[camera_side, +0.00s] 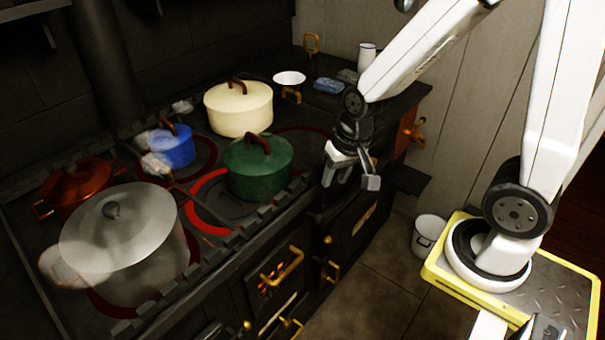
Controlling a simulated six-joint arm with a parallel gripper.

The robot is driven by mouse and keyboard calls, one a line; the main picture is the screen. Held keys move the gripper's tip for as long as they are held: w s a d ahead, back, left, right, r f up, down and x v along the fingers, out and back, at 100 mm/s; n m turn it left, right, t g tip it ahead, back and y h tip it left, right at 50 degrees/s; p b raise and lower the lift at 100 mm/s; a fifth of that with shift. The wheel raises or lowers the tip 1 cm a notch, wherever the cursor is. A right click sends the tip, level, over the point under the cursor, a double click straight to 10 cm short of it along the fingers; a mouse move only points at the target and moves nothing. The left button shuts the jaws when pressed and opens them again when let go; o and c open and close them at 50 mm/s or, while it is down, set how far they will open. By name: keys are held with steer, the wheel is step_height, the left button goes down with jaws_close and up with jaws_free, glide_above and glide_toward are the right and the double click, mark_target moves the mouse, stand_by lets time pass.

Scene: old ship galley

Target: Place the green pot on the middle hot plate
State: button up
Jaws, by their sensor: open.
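The green pot (258,172) has a lid with a dark red handle and stands upright on the stove top. A bright red ring marks a hot plate (205,216) just left of it, in the middle of the front row. The pot appears to cover the right part of this ring; its exact base contact is hard to tell. My gripper (350,181) is open and empty. It hangs to the right of the green pot, near the stove's front edge, apart from the pot.
A cream pot (239,112) stands behind the green pot. A blue pot (176,149), a red pot (77,188) and a large translucent-looking pot (122,240) stand to the left. A low rail (228,243) edges the stove front. A white bowl (289,77) sits at the back right.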

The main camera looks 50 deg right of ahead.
steer(key=w+m+y, duration=0.2)
steer(key=w+m, duration=0.3)
steer(key=m, duration=0.5)
steer(key=m+t+y, duration=0.4)
steer(key=m+t, duration=0.2)
steer(key=m, duration=1.4)
glide_toward(256, 137)
steer(key=shift+w+a+f, duration=0.2)
steer(key=shift+a+f, duration=0.2)
steer(key=shift+f, duration=0.1)
steer(key=shift+w+a+f, duration=0.2)
steer(key=shift+a+f, duration=0.15)
steer(key=shift+f, duration=0.15)
steer(key=shift+w+d+r+m, duration=0.15)
steer(key=shift+w+d+m, duration=0.35)
steer(key=shift+m, duration=0.3)
steer(key=shift+x, duration=1.4)
steer(key=shift+a, duration=0.15)
steer(key=shift+x, duration=2.55)
